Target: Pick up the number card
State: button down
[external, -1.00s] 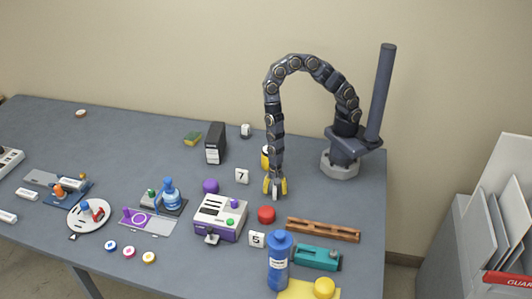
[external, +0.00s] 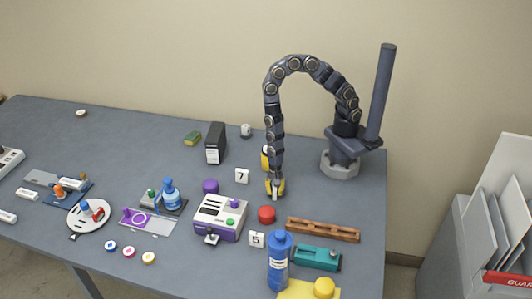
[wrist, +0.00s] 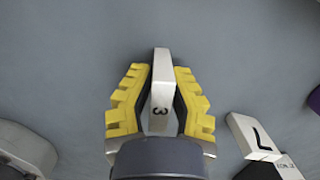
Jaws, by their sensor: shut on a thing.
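A white number card marked 3 (wrist: 161,72) stands between the yellow fingers of my gripper (wrist: 160,88) in the wrist view. The gripper is shut on it, one finger on each side. In the external view my gripper (external: 275,187) is low over the table, left of my base, and the held card is mostly hidden by the fingers. A white card marked 7 (external: 242,176) lies to the left of the gripper, and it also shows at the right of the wrist view (wrist: 252,136). A card marked 5 (external: 257,240) is nearer the front.
A red round piece (external: 266,214) is just in front of my gripper. A purple knob-like piece (external: 210,186) and a white-and-purple machine (external: 219,217) are to its left. A yellow-and-black object (external: 265,158) is close behind it. A brown rail (external: 323,230) lies to the front right.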

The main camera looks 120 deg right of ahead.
notch_tip(320, 180, up, 7)
jog(key=shift+r, duration=1.45)
jog(key=shift+d, duration=0.1)
